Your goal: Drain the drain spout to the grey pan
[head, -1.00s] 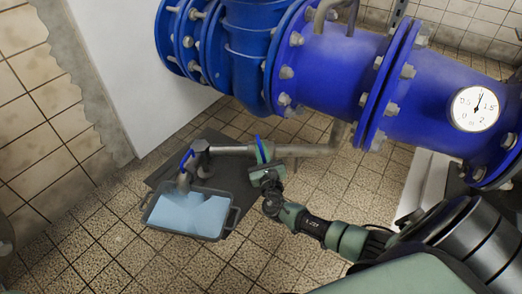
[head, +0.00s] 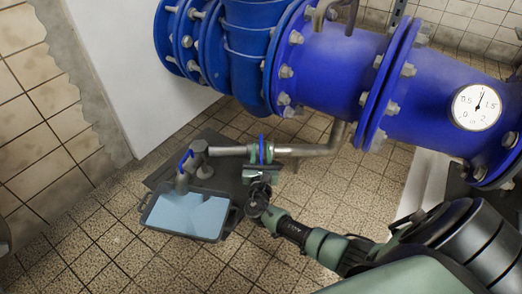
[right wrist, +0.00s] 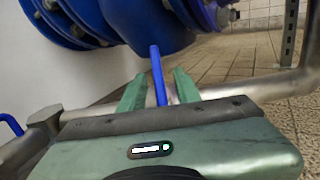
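The grey pan (head: 231,222) lies on the floor with pale blue liquid (head: 190,213) in it. The metal drain spout (head: 182,182) hangs over its back left side; I cannot tell whether liquid is running. A blue lever (head: 262,149) stands crosswise on the drain pipe, right of the spout. My right gripper (head: 262,156) is at this lever, with one finger on each side. In the right wrist view, the blue lever (right wrist: 158,75) stands between the fingers of my right gripper (right wrist: 159,88), with gaps on both sides. My left gripper is not in view.
A big blue flanged pipe (head: 330,65) with a round gauge (head: 477,108) runs above and behind the drain pipe (head: 310,150). A small blue handle (head: 186,158) sits near the spout. A dark mat (head: 222,170) lies under it. Tiled floor is clear in front.

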